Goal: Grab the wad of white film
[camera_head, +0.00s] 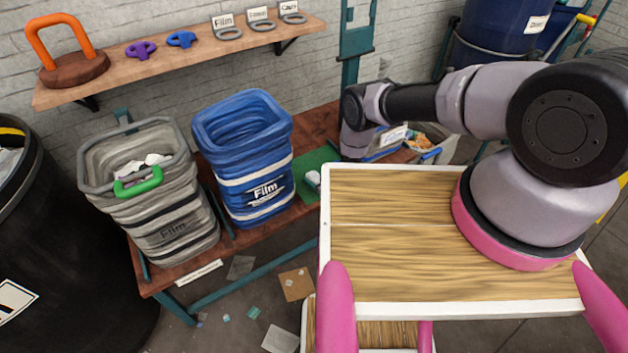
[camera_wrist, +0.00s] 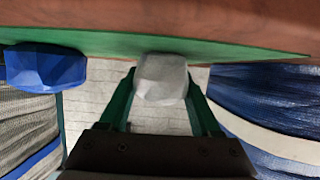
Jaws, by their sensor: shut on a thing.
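The wad of white film (camera_wrist: 161,80) is a pale grey-white lump in the middle of the wrist view. My gripper (camera_wrist: 162,92) has its green fingers on both sides of the wad and is shut on it. The wad is at the green mat (camera_wrist: 110,42); whether it still touches the mat cannot be told. In the head view, a small pale lump (camera_head: 312,178) shows on the green mat (camera_head: 308,190), beside the blue bin. My fingers are hidden there behind my arm.
A blue lump (camera_wrist: 45,67) lies beside the wad. The blue Film bin (camera_head: 255,165) and the grey Film bin (camera_head: 165,215), with a green handle and white pieces inside, stand left of the mat. A shelf (camera_head: 180,55) runs above. Scraps lie on the floor.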

